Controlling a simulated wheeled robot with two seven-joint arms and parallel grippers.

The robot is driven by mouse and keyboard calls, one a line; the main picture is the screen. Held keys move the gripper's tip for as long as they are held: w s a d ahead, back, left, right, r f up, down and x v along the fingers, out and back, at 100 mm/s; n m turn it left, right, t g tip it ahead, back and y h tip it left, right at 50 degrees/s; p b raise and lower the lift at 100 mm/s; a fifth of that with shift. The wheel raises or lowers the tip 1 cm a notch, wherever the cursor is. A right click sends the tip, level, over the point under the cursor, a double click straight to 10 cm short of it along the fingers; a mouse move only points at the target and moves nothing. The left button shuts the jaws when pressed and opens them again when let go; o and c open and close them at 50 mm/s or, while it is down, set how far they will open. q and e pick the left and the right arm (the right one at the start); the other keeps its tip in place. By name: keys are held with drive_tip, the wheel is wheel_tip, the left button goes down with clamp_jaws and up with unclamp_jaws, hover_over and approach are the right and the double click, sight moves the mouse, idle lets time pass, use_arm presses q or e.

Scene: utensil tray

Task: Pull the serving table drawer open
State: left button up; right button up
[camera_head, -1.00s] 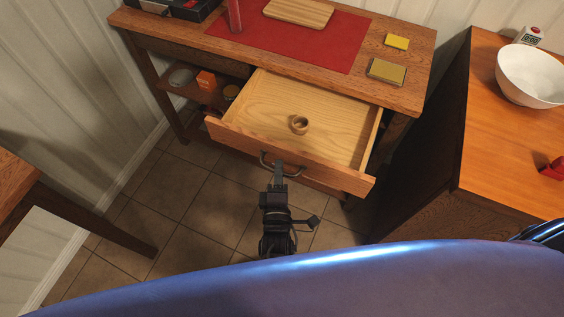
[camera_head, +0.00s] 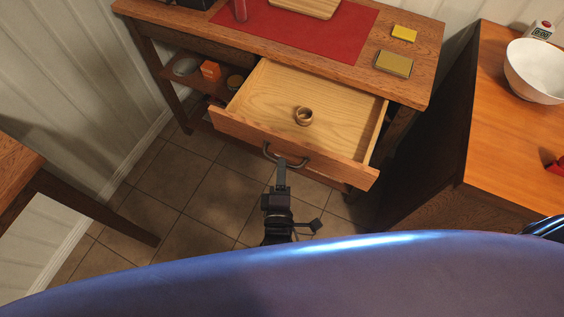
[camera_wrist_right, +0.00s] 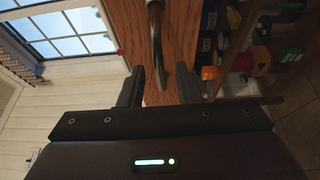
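The serving table (camera_head: 425,75) has its wooden drawer (camera_head: 340,130) pulled well out, and the inside shows. A dark curved handle (camera_head: 268,153) is on the drawer front; it also shows in the right wrist view (camera_wrist_right: 155,35). My right gripper (camera_head: 281,160) is at the handle, below it in the head view. In the right wrist view its two fingers (camera_wrist_right: 158,85) are apart, with the handle's end in line with the gap. I cannot tell whether they touch it. My left gripper is not in view.
A small round ring-like item (camera_head: 304,116) lies in the drawer. A red mat (camera_head: 300,35), a yellow block (camera_head: 404,33) and a sponge-like block (camera_head: 394,64) are on the table top. A cabinet with a white bowl (camera_head: 535,70) stands at the right. Tiled floor lies in front.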

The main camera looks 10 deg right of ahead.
drive_tip(key=v, duration=0.5)
drive_tip(key=shift+s, duration=0.1)
idle(0.3)
drive_tip(key=s+d+f+m+g+y, duration=0.1)
drive_tip(key=s+d+f+m+g, duration=0.15)
drive_tip(key=f, duration=0.75)
drive_tip(key=s+d+f+m+g+y, duration=0.15)
drive_tip(key=d+f+g, duration=0.25)
drive_tip(key=f, duration=0.5)
drive_tip(key=s+d+f+m+g+y, duration=0.1)
drive_tip(key=s+d+f+m+g, duration=0.15)
drive_tip(key=f, duration=0.75)
drive_tip(key=s+d+f+m+g, duration=0.3)
drive_tip(key=s+d+f+g, duration=0.1)
drive_tip(key=s, duration=0.5)
drive_tip(key=s+d+f+m+g, duration=0.4)
drive_tip(key=s+d+f, duration=0.1)
drive_tip(key=s, duration=0.4)
drive_tip(key=shift+s+d+f, duration=0.15)
drive_tip(key=shift+d+f, duration=0.2)
drive_tip(key=shift+f, duration=0.55)
